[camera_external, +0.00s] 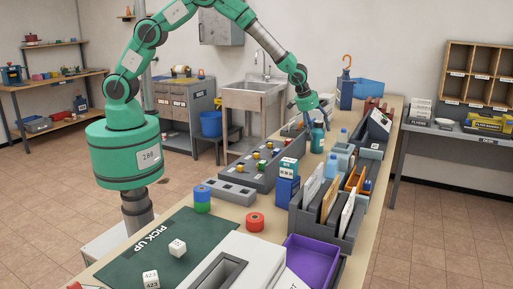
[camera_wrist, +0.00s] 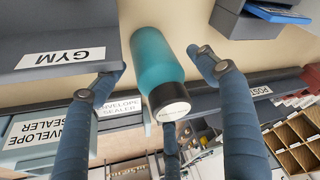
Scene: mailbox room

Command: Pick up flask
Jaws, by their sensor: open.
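The flask appears to be the teal bottle with a black cap (camera_wrist: 156,58). In the wrist view it stands between my spread fingers, its capped end toward the camera. In the external view a teal bottle (camera_external: 318,139) stands on the far part of the long table, just below and right of my gripper (camera_external: 304,118). My gripper is open (camera_wrist: 165,85), with one finger left of the flask, one right, and a third below its cap. I see no finger clearly pressing on it; whether the third touches is unclear.
A grey box labelled GYM (camera_wrist: 60,35) is close on the left in the wrist view. On the table are a grey tray of small items (camera_external: 262,160), file holders (camera_external: 325,215), a purple bin (camera_external: 310,262) and a dark blue container with an orange hook (camera_external: 346,92).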

